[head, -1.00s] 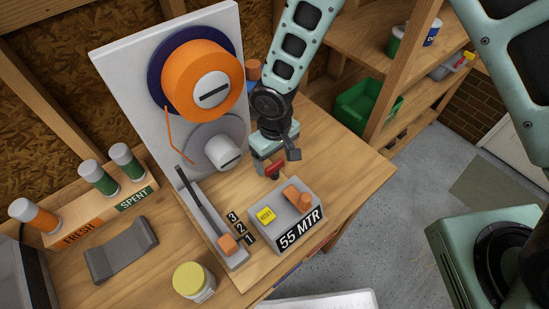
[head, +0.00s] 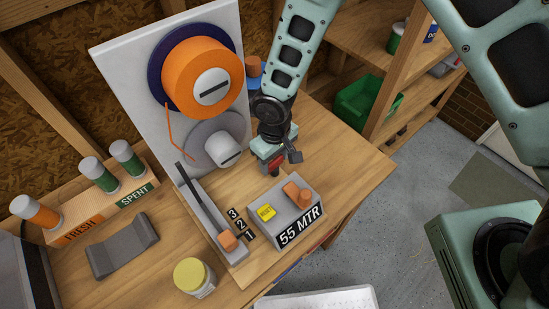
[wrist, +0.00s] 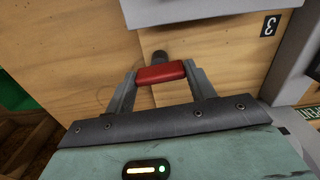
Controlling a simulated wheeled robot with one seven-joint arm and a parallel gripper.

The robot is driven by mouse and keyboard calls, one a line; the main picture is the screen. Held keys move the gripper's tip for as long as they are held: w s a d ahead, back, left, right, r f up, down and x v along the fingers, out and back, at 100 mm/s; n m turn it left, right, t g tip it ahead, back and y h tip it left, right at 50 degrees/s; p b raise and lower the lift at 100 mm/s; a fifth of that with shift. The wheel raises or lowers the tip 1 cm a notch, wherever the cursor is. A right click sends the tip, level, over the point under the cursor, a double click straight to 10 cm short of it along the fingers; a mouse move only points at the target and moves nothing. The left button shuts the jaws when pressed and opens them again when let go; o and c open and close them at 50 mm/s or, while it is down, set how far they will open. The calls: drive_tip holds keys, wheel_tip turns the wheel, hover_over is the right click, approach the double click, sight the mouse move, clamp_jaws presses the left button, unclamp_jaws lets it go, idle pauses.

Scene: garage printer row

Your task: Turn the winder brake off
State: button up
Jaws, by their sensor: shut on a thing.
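The winder is a white upright panel (head: 118,62) with an orange spool (head: 192,84) above a grey disc and hub (head: 224,149), standing on the bench. A small red handle (head: 277,166) sits low at the right of the hub, behind the meter box; I take it for the brake. My gripper (head: 274,161) is down at this handle. In the wrist view my gripper (wrist: 160,76) has one finger at each end of the red handle (wrist: 160,73), shut on it. A dark round stem end (wrist: 159,56) shows just beyond it. The handle's base is mostly hidden.
The grey "55 MTR" box (head: 258,228) with a yellow button and orange knob stands close in front of my gripper. A numbered slide lever with an orange knob (head: 228,240) is to its left. A yellow-lidded jar (head: 192,277) stands at the front. Bare bench lies right.

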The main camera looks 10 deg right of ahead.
sight(275, 161)
drive_tip(key=n+b, duration=0.1)
drive_tip(key=n, duration=0.2)
drive_tip(key=shift+n, duration=0.4)
drive_tip(key=o, duration=1)
drive_tip(key=shift+r, duration=0.1)
wheel_tip(275, 161, up, 17)
drive_tip(key=b, duration=0.3)
drive_tip(key=shift+r, duration=0.1)
